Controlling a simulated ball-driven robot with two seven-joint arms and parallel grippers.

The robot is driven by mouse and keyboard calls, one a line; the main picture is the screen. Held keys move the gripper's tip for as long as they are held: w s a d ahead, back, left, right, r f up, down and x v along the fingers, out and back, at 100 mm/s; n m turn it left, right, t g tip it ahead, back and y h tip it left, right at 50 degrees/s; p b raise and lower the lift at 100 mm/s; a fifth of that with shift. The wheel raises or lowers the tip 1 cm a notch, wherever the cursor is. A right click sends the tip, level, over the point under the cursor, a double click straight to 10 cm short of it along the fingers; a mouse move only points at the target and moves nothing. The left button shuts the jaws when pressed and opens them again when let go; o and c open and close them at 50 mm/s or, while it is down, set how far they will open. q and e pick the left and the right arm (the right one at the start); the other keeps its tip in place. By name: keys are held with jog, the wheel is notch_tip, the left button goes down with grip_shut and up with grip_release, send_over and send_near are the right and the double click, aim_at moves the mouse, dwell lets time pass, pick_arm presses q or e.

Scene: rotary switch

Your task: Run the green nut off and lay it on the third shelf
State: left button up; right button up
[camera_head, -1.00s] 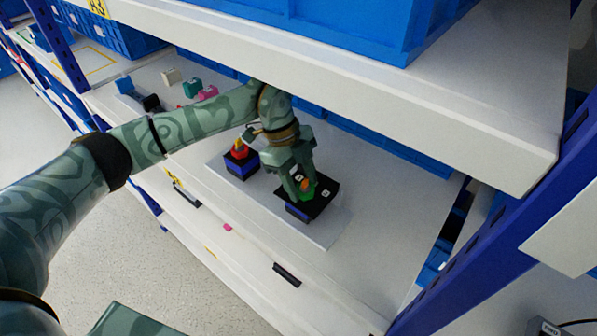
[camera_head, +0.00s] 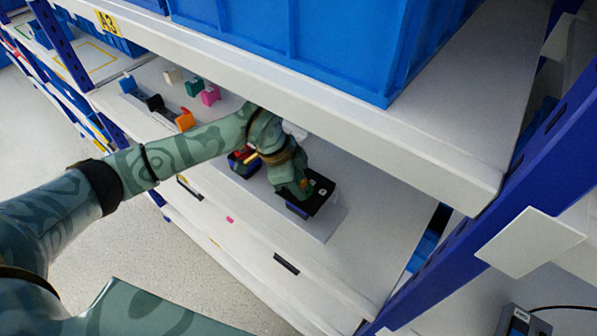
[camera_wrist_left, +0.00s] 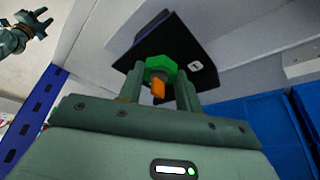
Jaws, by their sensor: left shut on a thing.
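The green nut (camera_wrist_left: 163,68) shows in the left wrist view, around an orange shaft (camera_wrist_left: 158,90) on the black-topped switch box (camera_wrist_left: 150,47). My left gripper (camera_wrist_left: 159,82) is shut on the nut, one finger on each side. In the head view my left gripper (camera_head: 301,187) reaches down over the switch box (camera_head: 319,196) and hides most of the nut. My right gripper (camera_wrist_left: 40,22) is at the upper left of the left wrist view, its fingers apart and empty. Which shelf is the third I cannot tell.
A second switch box (camera_head: 243,163) with a red part stands left of my gripper, partly hidden. Several coloured blocks (camera_head: 210,94) lie farther left on the shelf. A white shelf board (camera_head: 330,105) with a big blue bin (camera_head: 290,40) hangs above. A blue post (camera_head: 500,205) stands right.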

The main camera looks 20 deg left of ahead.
pick_arm(q)
jog(key=n+p, duration=0.1)
jog(key=n+t+p, duration=0.1)
jog(key=n+p, duration=0.1)
jog(key=shift+s+d+r, duration=0.2)
jog(key=shift+r, duration=0.1)
jog(key=shift+f+n+t+y+p, duration=0.15)
jog(key=shift+n+t+y+p, duration=0.3)
jog(key=shift+n, duration=0.55)
jog(key=shift+f, duration=0.1)
jog(key=o, duration=1)
jog(key=shift+o, duration=0.2)
